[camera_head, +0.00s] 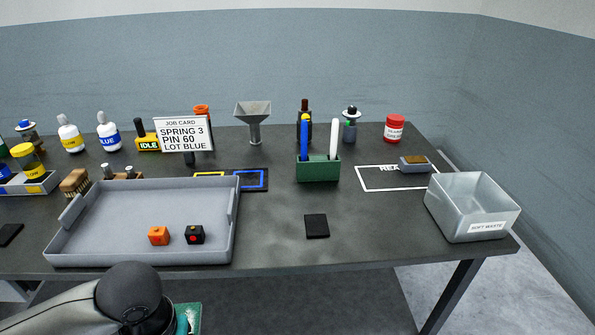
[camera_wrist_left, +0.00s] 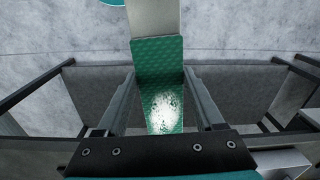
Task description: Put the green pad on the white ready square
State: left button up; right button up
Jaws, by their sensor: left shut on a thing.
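The green pad (camera_wrist_left: 158,60) is between the two fingers of my left gripper (camera_wrist_left: 158,98), which is shut on it. In the head view, part of the green pad (camera_head: 192,311) shows at the bottom edge beside my left arm, below the table's front edge; the fingers are mostly hidden there. The white ready square (camera_head: 382,181) is an outline on the table at the right, with dark bare surface inside. A small grey block with a brown top (camera_head: 415,164) covers part of its lettering and its right back part. My right gripper is not in view.
A grey tray (camera_head: 110,215) holds an orange cube (camera_head: 159,236) and a black cube (camera_head: 195,235). A green pen holder (camera_head: 318,170) stands left of the square, a SOFT WASTE bin (camera_head: 471,208) to its right. A black pad (camera_head: 316,226) lies near the front; table around it is clear.

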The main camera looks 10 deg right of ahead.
aim_at(404, 182)
jog(key=l, duration=2.2)
jog(key=i+l, duration=0.15)
jog(key=l, duration=2.1)
